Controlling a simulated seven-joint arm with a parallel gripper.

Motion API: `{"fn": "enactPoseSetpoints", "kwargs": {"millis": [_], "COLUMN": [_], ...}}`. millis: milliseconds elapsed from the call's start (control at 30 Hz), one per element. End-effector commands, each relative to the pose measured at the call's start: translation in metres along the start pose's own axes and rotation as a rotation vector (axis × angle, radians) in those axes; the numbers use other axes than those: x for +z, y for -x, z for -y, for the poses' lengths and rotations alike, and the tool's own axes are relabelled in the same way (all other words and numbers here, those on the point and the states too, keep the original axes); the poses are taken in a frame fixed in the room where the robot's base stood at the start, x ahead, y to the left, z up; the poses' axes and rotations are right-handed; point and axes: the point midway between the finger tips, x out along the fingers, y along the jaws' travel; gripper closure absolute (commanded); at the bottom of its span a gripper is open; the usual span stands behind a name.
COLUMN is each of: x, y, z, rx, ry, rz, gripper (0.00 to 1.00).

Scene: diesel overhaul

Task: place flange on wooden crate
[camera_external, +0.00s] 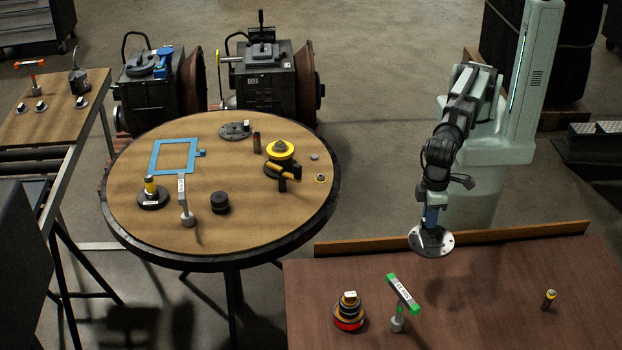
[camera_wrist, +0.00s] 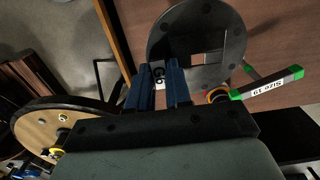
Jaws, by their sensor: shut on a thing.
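The flange (camera_external: 430,241) is a grey metal disc with bolt holes around its rim. My gripper (camera_external: 431,222) is shut on the flange's raised middle and holds it in the air, roughly level. In the wrist view the flange (camera_wrist: 232,28) sits beyond the blue fingers of my gripper (camera_wrist: 164,80), with a small white label between them. A brown wooden surface (camera_external: 480,300) lies below and in front of the flange, with a shadow on it. I cannot tell if this surface is the top of the wooden crate; its sides are out of view.
On the brown surface stand a ringed stack (camera_external: 349,312), a green-ended T-shaped tool (camera_external: 402,294) and a small cylinder (camera_external: 549,299). A low wooden ledge (camera_external: 370,245) runs behind it. A round table (camera_external: 235,220) with several parts stands left. The surface's right-middle is clear.

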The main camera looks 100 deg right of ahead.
Motion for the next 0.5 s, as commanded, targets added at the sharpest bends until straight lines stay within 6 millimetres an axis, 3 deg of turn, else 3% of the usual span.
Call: {"fn": "enactPoseSetpoints", "kwargs": {"millis": [200, 500], "x": [-0.001, -0.001], "y": [-0.034, -0.064], "z": [-0.001, -0.001], "rx": [0.002, -0.001], "ry": [-0.002, -0.002], "rz": [0.001, 0.0], "gripper": [1.0, 1.0]}}
